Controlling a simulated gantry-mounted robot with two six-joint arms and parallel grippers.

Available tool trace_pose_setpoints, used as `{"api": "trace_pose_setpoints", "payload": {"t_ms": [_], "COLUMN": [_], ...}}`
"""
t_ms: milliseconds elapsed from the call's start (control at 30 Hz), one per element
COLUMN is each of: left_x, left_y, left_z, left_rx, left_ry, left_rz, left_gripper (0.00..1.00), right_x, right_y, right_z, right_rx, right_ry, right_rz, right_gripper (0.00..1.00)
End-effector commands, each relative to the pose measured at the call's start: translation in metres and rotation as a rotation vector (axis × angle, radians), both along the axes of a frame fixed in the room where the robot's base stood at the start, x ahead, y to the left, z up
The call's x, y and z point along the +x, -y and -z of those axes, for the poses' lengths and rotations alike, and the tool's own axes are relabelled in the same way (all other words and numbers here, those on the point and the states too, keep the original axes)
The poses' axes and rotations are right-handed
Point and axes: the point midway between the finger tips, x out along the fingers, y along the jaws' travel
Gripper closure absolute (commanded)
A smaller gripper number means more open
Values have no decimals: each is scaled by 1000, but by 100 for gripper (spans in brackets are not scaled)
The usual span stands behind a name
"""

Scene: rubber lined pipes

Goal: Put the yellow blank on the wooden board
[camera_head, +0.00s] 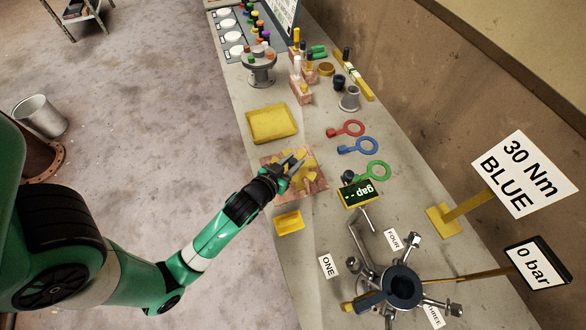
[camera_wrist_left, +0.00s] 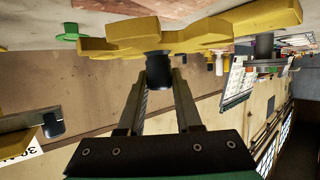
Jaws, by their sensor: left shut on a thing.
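The wooden board (camera_head: 318,187) lies on the bench in the middle of the head view; part of it also shows at the top of the left wrist view (camera_wrist_left: 165,6). The yellow blank (camera_head: 309,172) shows over the board, partly hidden by my gripper. In the left wrist view the yellow blank (camera_wrist_left: 190,40) spreads across the fingertips, with a black knob at its middle. My left gripper (camera_head: 291,171) is shut on that knob (camera_wrist_left: 158,68). I cannot tell whether the blank touches the board. My right gripper is not in view.
A yellow tray (camera_head: 272,124) lies behind the board, and a small yellow box (camera_head: 289,222) in front. Red, blue and green ring tags (camera_head: 376,171) lie to the right. A metal valve hub (camera_head: 402,287) is nearer.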

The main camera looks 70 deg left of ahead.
Motion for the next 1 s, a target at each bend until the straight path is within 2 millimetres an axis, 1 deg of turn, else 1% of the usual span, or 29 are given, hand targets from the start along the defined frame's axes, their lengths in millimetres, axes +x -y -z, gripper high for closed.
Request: {"api": "trace_pose_setpoints", "payload": {"t_ms": [33,100,167,367,433,500,600,833,933,967,1000], "left_x": [3,7,9,11,12,12,12,12,12,11,12], "left_y": [-9,-16,-20,-23,-28,-27,-27,-26,-26,-26,-26], "left_z": [13,22,26,30,37,52,66,64,67,69,68], "left_rx": [2,2,2,3,2,1,2,2,2,0,0], "left_ry": [2,3,2,4,2,1,1,3,3,0,0], "left_rz": [-3,-2,-1,2,-1,1,3,2,2,1,1], "left_gripper": [100,100,100,100,100,100,100,100,100,65,57], "right_x": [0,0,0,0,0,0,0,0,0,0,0], "right_y": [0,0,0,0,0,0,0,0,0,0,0], "right_z": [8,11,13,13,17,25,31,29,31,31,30], "right_rx": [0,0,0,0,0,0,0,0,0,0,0], "right_ry": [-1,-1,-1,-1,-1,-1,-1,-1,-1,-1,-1], "right_rz": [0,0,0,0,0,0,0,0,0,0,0], "right_gripper": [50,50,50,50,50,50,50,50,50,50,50]}}
